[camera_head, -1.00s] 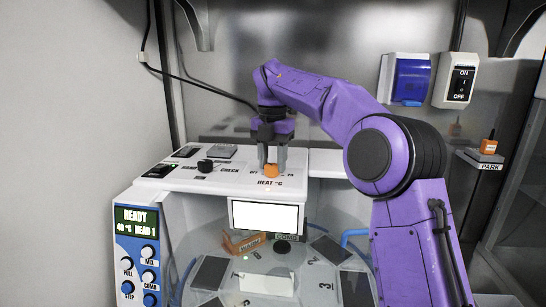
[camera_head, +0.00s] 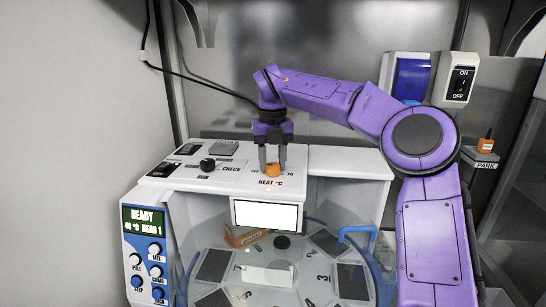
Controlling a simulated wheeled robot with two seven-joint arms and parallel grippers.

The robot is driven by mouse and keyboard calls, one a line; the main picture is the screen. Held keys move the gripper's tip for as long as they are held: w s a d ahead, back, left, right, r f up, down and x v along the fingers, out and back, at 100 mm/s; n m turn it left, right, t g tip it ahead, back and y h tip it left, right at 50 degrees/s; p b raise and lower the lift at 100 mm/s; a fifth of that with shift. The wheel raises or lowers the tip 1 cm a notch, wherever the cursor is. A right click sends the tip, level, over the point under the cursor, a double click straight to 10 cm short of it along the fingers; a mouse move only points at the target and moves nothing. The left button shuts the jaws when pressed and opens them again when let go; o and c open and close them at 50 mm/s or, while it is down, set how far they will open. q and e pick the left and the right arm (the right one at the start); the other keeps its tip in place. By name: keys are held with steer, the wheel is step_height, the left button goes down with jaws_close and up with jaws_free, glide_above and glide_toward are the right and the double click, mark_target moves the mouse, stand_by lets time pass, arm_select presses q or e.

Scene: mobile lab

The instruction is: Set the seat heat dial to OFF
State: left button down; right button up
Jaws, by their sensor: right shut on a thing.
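The seat heat dial (camera_head: 272,171) is an orange knob on top of the white machine, above the "HEAT °C" label. My right gripper (camera_head: 273,163) points straight down from the purple arm, with its two grey fingers on either side of the dial, shut on it. The fingers and the dial hide part of the markings around it, so the dial's setting cannot be read. My left gripper is not in view.
A black CHECK knob (camera_head: 207,164) sits left on the same white top (camera_head: 330,164). A control panel (camera_head: 148,250) reading READY is at the lower left. A round numbered deck lies below. An ON/OFF switch (camera_head: 460,80) and a PARK block (camera_head: 485,146) are at the right.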

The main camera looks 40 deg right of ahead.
mark_target(271, 164)
steer(key=shift+f, duration=0.15)
steer(key=o, duration=0.9)
steer(key=shift+o, duration=0.8)
steer(key=shift+w, duration=0.15)
step_height(271, 164, up, 10)
steer(key=p, duration=0.2)
steer(key=shift+r+p, duration=0.25)
steer(key=shift+p, duration=0.05)
steer(key=shift+w, duration=0.1)
